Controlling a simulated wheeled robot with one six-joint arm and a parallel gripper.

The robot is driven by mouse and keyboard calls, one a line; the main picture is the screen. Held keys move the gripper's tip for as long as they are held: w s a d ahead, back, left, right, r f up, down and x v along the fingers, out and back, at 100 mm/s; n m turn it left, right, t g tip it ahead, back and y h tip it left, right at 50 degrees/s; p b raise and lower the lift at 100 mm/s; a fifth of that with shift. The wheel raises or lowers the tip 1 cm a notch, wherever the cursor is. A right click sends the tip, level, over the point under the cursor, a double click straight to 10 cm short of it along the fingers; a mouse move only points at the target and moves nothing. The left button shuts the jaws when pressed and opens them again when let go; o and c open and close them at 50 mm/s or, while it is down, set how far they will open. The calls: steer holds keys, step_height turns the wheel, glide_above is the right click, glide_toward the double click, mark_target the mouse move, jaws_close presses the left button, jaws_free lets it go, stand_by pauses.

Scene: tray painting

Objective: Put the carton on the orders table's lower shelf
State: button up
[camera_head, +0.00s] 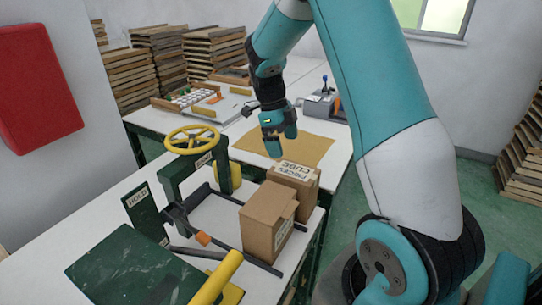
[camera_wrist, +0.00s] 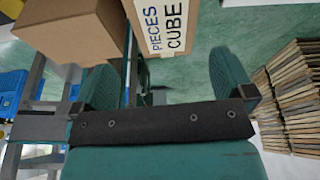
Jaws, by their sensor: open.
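A brown carton labelled PIECES CUBE (camera_head: 293,177) stands on the white table behind a second brown carton (camera_head: 262,222) with a small label. In the wrist view the PIECES CUBE carton (camera_wrist: 168,22) is at the top, partly cut off, and the other carton (camera_wrist: 70,28) is to its left. My gripper (camera_head: 273,147) is open and empty, above and behind the PIECES CUBE carton in the head view; its two fingers show apart in the wrist view (camera_wrist: 165,80). I cannot tell which table is the orders table, and no lower shelf shows clearly.
A green press with a yellow wheel (camera_head: 191,139) and a HOLD sign (camera_head: 146,212) stand left of the cartons. A dark green board (camera_head: 125,262) and a yellow roller (camera_head: 216,278) lie in front. A tan mat (camera_head: 305,149) lies behind. Stacked wooden trays (camera_head: 521,160) stand at right.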

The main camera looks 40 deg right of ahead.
steer(key=s+a+r+n+t+y, duration=0.15)
steer(key=s+a+r+n, duration=0.25)
steer(key=a+n, duration=0.65)
steer(key=s+a+r+n+t+y, duration=0.1)
steer(key=s+a+r+n+t, duration=0.2)
steer(key=a+n, duration=0.75)
steer(key=s+a+r+n+y, duration=0.1)
steer(key=s+a+n, duration=0.2)
steer(key=n, duration=0.3)
steer(key=s+a+r+n+g+y, duration=0.1)
steer(key=s+a+n, duration=0.2)
steer(key=s+n, duration=0.2)
steer(key=s+a+r+n+y, duration=0.1)
steer(key=s+a+r+n, duration=0.1)
steer(key=s+n, duration=0.4)
steer(key=shift+a+n, duration=0.3)
steer(key=shift+a, duration=0.55)
